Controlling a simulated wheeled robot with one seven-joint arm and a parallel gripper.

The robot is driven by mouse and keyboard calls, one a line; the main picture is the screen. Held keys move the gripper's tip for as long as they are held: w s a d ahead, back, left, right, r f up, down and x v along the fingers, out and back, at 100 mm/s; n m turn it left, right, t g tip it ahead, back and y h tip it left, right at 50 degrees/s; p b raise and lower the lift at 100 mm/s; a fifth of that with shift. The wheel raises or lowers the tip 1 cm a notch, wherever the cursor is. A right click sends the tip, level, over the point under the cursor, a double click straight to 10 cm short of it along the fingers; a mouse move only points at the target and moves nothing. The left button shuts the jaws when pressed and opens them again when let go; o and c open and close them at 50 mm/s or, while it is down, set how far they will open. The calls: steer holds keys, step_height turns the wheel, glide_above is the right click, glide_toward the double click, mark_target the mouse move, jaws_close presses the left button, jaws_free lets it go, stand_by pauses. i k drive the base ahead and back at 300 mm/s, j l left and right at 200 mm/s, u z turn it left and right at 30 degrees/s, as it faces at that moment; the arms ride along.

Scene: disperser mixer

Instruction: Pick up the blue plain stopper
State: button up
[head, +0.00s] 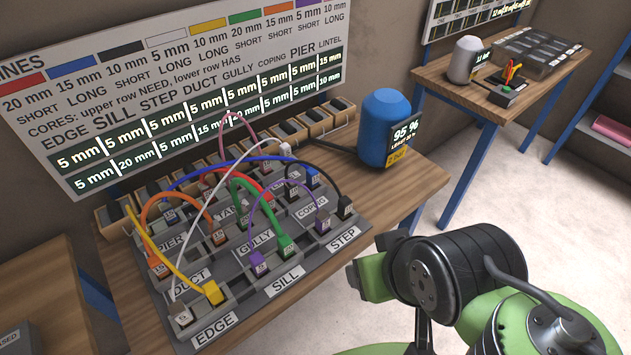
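I cannot single out a blue plain stopper with certainty. A blue plug (313,177) sits at the back right of the grey socket board (290,290), at the end of a blue cable (225,163) that arches over the board. My green and black arm reaches in from the lower right. What looks like my gripper (361,276) is at the arm's left end, in front of the table and right of the board, apart from the plugs. Its fingers are too unclear to tell open from shut.
Coloured cables cross above the board. Grey-topped wooden blocks (315,119) line its back. A blue tank (386,125) with a 95 % display stands at the table's (420,180) back right. A second table (450,82) at the right holds a white canister (465,60) and a grey tray (530,50).

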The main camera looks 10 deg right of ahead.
mark_target(313, 175)
steer(key=i+l+u, duration=0.15)
steer(key=u, duration=0.35)
steer(key=l+u, duration=0.25)
steer(key=u, duration=0.25)
steer(key=i+l+u, duration=0.1)
steer(key=l+u, duration=0.15)
steer(key=u, duration=0.2)
steer(key=l+u, duration=0.25)
steer(key=u, duration=0.25)
steer(key=l+u, duration=0.25)
steer(key=u, duration=0.25)
